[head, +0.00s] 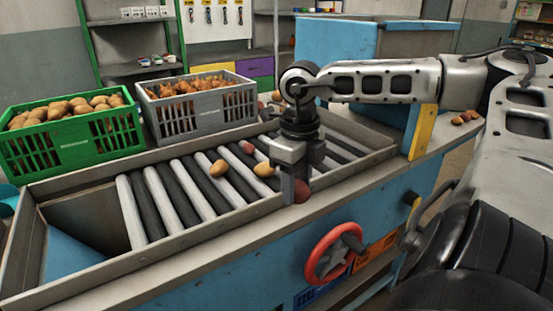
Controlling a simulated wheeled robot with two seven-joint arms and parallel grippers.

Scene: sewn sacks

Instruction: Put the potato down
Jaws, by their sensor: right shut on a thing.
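My right gripper (295,186) points down over the near rim of the roller table (190,188). It is shut on a reddish-brown potato (301,191), which is partly hidden by the fingers. I cannot tell whether this potato touches the rim. Two yellowish potatoes lie on the rollers left of the gripper, one farther left (218,168) and one nearer (264,169). A reddish potato (247,148) lies behind them. My left gripper is not in view.
A green crate of potatoes (75,147) and a grey crate of orange-brown produce (200,110) stand behind the table. Several potatoes (465,117) lie on the right ledge. A red handwheel (333,253) sticks out in front. The left rollers are clear.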

